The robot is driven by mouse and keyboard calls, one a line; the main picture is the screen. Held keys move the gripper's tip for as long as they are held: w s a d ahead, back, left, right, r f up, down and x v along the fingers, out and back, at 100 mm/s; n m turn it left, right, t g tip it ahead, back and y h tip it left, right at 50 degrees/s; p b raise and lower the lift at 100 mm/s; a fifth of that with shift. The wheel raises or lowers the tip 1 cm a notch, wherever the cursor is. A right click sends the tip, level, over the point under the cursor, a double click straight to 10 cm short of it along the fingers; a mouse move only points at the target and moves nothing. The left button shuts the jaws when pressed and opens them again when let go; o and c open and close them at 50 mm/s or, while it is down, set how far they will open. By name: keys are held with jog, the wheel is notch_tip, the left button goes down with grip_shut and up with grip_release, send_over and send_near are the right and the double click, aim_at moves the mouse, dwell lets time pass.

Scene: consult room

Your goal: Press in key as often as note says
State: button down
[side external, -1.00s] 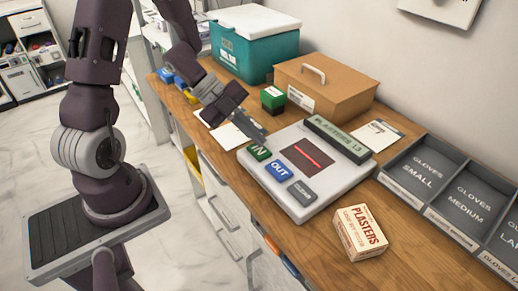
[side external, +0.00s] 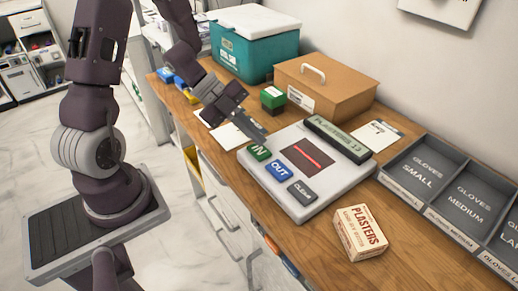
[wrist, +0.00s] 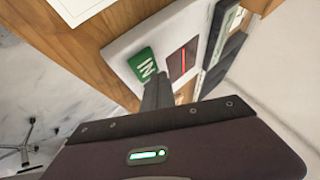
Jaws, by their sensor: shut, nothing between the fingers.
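The pale scanner console stands on the wooden counter; its casing (side external: 325,200) carries a green IN key (side external: 259,153), a blue OUT key (side external: 279,171) and a grey CLEAR key (side external: 301,193). Its display (side external: 338,138) appears to read PLASTERS 13. My gripper (side external: 260,136) is shut and empty, its tips at the far edge of the IN key. In the wrist view, my fingertips (wrist: 158,85) are close beside the IN key (wrist: 143,67); contact is unclear. A white paper (side external: 232,136) lies behind the gripper and another (side external: 377,134) beside the console; their writing is illegible.
A plasters box (side external: 361,233) stands in front of the console. Grey glove trays (side external: 440,192) are at right. A small green-topped block (side external: 272,98), a brown case (side external: 325,88) and a teal cooler (side external: 253,52) stand behind.

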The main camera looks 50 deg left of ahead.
aim_at(255, 149)
dwell(0.8)
jog(key=shift+f, duration=0.4)
jog(key=shift+f, duration=0.5)
dwell(0.5)
jog(key=shift+r, duration=0.95)
jog(key=shift+r, duration=2.5)
